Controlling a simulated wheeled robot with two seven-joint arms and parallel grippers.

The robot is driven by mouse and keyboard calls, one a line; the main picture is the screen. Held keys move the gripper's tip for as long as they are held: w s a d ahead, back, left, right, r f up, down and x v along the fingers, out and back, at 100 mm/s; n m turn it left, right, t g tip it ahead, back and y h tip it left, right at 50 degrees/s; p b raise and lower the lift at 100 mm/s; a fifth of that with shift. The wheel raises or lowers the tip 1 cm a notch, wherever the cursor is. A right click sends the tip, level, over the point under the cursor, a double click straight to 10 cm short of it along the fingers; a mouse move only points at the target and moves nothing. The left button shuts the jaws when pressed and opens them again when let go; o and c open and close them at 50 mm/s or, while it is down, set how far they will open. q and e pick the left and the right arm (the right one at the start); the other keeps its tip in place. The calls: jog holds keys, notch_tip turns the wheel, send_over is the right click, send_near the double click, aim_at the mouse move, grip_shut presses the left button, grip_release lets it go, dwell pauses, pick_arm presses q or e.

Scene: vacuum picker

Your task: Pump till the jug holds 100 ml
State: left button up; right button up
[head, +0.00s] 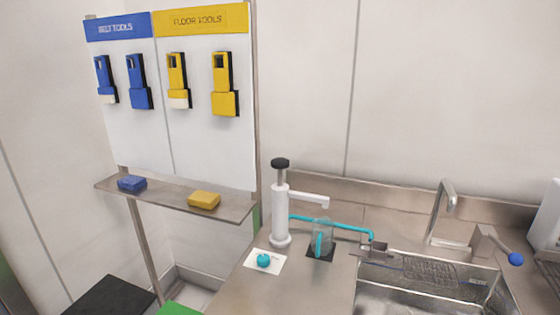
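A white pump (281,216) with a black knob (280,163) on a grey stem stands upright on the steel counter. Its spout (312,200) reaches right, ending above a clear jug (323,237). The jug stands on a black square mat (320,254). Something teal shows at the jug, perhaps its handle; I cannot read any level or marks. Neither of my grippers is in view.
A teal round item (263,260) sits on a white card (266,262) beside the pump. A teal bar (330,225) runs behind the jug. A sink (430,285) with a tap (440,212) is right. A shelf (225,210) with sponges and a tool board are left.

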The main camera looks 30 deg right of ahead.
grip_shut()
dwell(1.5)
